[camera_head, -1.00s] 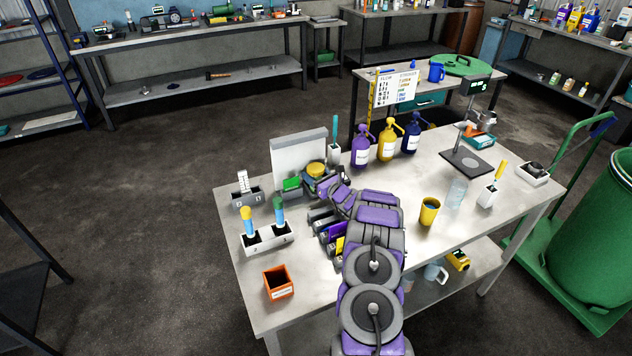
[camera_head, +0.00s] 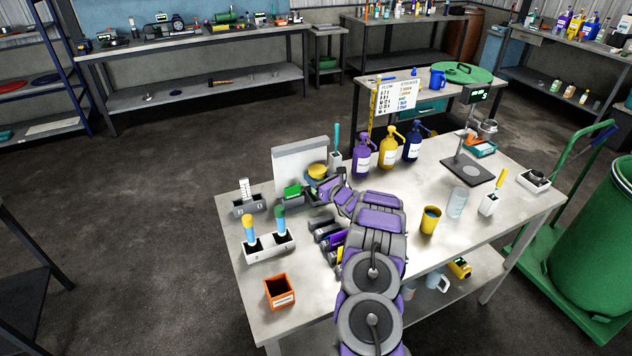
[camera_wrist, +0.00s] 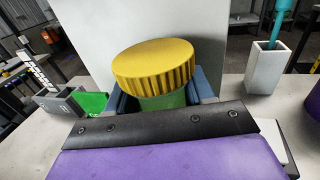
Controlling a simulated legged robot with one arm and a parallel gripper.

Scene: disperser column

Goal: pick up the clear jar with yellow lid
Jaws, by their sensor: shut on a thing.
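The jar with the yellow lid (camera_wrist: 155,68) fills the middle of the wrist view. Its ribbed lid is tilted slightly, and a green part of the jar shows below it. In the head view the yellow lid (camera_head: 317,170) shows at the end of my arm, in front of the white panel. My gripper (camera_wrist: 165,98) is shut on the jar, with blue-grey finger parts on both sides below the lid. The lower jar is hidden behind my wrist. I cannot tell whether the jar touches the table.
A white upright panel (camera_head: 300,165) stands right behind the jar. A white holder with a teal-handled tool (camera_wrist: 265,65) is to its right. A green object (camera_wrist: 92,103) and a grey rack (camera_wrist: 60,106) are to its left. Three pump bottles (camera_head: 388,150) stand behind on the right.

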